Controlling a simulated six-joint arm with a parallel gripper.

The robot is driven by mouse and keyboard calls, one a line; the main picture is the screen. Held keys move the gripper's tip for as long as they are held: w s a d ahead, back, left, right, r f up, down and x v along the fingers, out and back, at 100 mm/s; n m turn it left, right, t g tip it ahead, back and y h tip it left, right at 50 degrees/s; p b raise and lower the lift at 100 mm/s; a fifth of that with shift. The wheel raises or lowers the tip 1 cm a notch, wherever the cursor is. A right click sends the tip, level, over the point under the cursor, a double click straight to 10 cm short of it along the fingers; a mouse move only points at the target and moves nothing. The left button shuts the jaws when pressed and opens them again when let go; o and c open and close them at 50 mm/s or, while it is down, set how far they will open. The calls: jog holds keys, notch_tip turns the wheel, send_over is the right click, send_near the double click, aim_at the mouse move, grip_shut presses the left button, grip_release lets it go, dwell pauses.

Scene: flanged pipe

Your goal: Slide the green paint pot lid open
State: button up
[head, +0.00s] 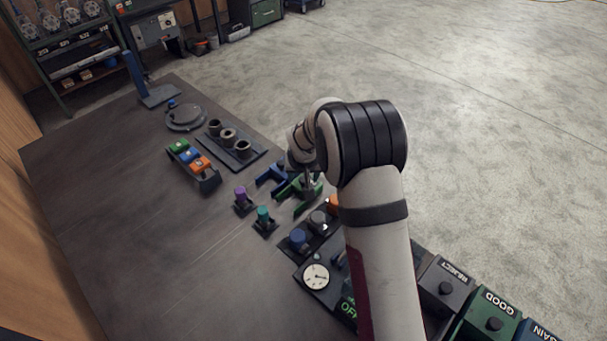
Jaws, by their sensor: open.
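A dark rack (210,183) on the left part of the table holds a row of small pots with coloured lids. The green lid (178,147) is at the far end, with a blue lid (189,156) and an orange lid (200,164) after it. The green lid appears to cover its pot; the pot's inside is not visible. My gripper (308,188) is open, well to the right of the rack, low over green and blue angled parts. My own arm partly hides it, and its fingertips are hard to make out. It is apart from the green lid.
A plate with several dark rings (228,135) and a round grey disc (185,118) lie beyond the rack. Purple (240,193) and teal (263,214) knobs stand between rack and gripper. A gauge (316,276) is in front. The table's left side is clear.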

jog(key=shift+w+f, duration=0.25)
jog(key=shift+f, duration=0.3)
jog(key=shift+c, duration=0.4)
grip_shut()
dwell(0.6)
